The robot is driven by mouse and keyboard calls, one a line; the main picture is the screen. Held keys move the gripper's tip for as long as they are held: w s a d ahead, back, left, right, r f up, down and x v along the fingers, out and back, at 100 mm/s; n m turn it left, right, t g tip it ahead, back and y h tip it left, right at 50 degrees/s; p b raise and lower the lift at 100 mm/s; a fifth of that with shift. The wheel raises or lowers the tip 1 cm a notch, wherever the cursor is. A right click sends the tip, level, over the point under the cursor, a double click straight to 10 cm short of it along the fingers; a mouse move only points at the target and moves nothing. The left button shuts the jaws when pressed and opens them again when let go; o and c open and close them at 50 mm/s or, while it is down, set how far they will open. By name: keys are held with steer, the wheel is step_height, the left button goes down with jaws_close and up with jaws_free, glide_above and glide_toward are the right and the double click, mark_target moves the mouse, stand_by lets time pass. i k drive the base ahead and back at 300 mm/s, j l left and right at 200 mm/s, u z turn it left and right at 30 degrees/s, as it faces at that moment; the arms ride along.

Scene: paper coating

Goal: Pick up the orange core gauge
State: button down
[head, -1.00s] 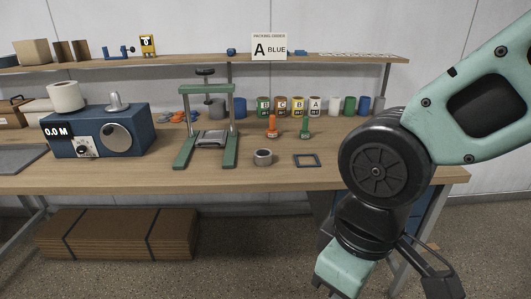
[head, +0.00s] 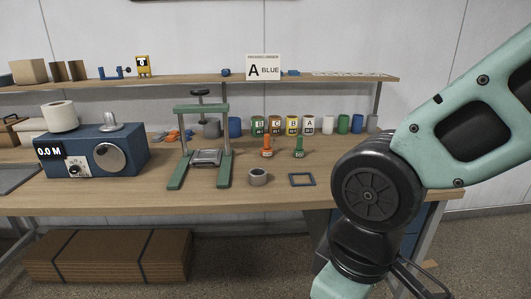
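The orange core gauge (head: 266,148) stands upright on the workbench, right of the green press frame, with a small label on its base. A similar green gauge (head: 299,149) stands just to its right, apart from it. My arm comes in from the right side and bends down in front of the bench's right end. My gripper's fingers do not show; the arm's lower end runs out of the bottom of the picture, well right of and nearer than the orange gauge.
A grey ring (head: 258,177) and a dark square frame (head: 302,179) lie in front of the gauges. The green press frame (head: 223,150) stands left. Several labelled cans (head: 275,125) line the back. A blue machine (head: 95,150) is farther left. Cardboard (head: 110,256) lies below.

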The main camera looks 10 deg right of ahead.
mark_target(267, 151)
steer(key=i+j+z, duration=0.1)
steer(key=i+j, duration=0.25)
steer(key=i+j+z, duration=0.15)
steer(key=i+j, duration=0.25)
steer(key=i+j+z, duration=0.1)
steer(key=i+j, duration=0.3)
steer(key=i+j+z, duration=0.1)
steer(key=i+j, duration=0.25)
steer(key=j, duration=0.2)
steer(key=i+j+z, duration=0.15)
steer(key=i+j, duration=0.2)
steer(key=j, duration=0.1)
